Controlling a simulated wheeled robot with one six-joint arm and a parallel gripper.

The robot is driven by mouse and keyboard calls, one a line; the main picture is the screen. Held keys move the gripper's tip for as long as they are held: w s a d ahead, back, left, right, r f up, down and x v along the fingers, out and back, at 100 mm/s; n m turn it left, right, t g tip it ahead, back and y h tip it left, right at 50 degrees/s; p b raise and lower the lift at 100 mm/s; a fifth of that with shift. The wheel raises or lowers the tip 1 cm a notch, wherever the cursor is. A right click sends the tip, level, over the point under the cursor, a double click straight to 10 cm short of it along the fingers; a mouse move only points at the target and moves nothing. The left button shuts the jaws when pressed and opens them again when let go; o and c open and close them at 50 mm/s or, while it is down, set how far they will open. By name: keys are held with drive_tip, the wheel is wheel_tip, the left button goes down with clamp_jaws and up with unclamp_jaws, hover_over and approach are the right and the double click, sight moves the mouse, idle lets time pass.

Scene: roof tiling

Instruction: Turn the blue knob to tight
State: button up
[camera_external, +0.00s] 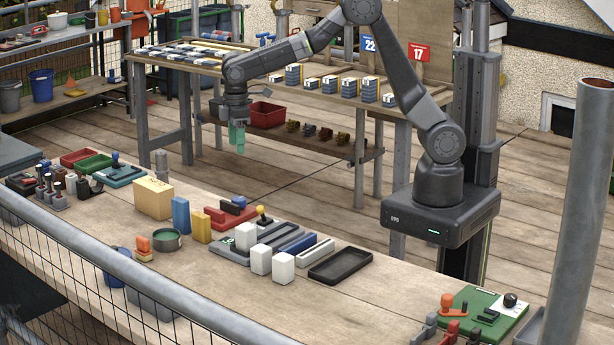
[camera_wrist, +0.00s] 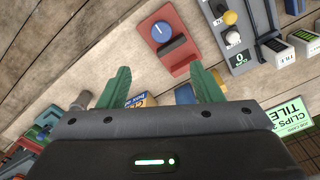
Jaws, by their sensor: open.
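The blue knob (camera_wrist: 161,31) sits on a red block (camera_wrist: 168,47) in the upper middle of the wrist view. A pale line marks its face; no tight mark can be read. In the external view the red block (camera_external: 225,214) lies on the near bench, with the small blue knob (camera_external: 239,202) at its far end. My gripper (camera_wrist: 163,80) has its two green fingers spread and empty. The knob shows beyond the fingertips, not between them. In the external view my gripper (camera_external: 236,138) hangs pointing down, well above and apart from the block.
Close to the block stand a yellow block (camera_external: 201,227), a blue block (camera_external: 181,215) and a yellow-topped lever (camera_external: 263,215). A black empty tray (camera_external: 340,265) is to the right.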

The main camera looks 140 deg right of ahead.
sight(239, 198)
wheel_tip(239, 198, down, 16)
drive_tip(key=n+b, duration=0.4)
drive_tip(key=n, duration=0.7)
drive_tip(key=shift+a+f, duration=0.1)
drive_tip(key=c, duration=1)
